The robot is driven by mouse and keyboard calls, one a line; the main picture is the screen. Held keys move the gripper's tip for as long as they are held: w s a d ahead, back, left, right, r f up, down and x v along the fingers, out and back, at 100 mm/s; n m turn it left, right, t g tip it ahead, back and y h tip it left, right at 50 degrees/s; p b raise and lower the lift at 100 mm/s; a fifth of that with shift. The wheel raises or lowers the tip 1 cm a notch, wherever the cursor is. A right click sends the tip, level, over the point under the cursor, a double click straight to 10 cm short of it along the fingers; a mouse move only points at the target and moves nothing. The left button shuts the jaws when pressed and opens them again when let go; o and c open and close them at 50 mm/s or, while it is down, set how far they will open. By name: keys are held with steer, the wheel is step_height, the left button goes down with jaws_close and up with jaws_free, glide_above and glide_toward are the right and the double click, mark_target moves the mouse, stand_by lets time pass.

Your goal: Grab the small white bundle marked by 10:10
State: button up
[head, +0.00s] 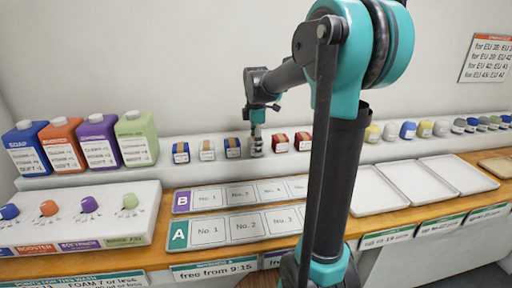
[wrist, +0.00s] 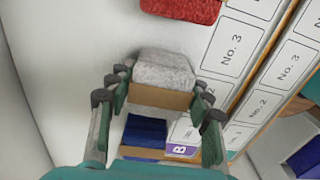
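A small whitish-grey bundle with a brown band (wrist: 163,72) lies between the fingers of my gripper (wrist: 158,90) in the wrist view. The fingers stand apart on either side of it, with a visible gap at each side.
A blue bundle (head: 232,148) stands close on its left and a red bundle (head: 281,143) on its right. Board B (head: 182,202) and board A (head: 178,236) lie in front. Coloured jugs (head: 136,138) stand at left, empty white trays (head: 378,190) at right.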

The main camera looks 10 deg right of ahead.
steer(key=c, duration=0.6)
steer(key=shift+r, duration=0.1)
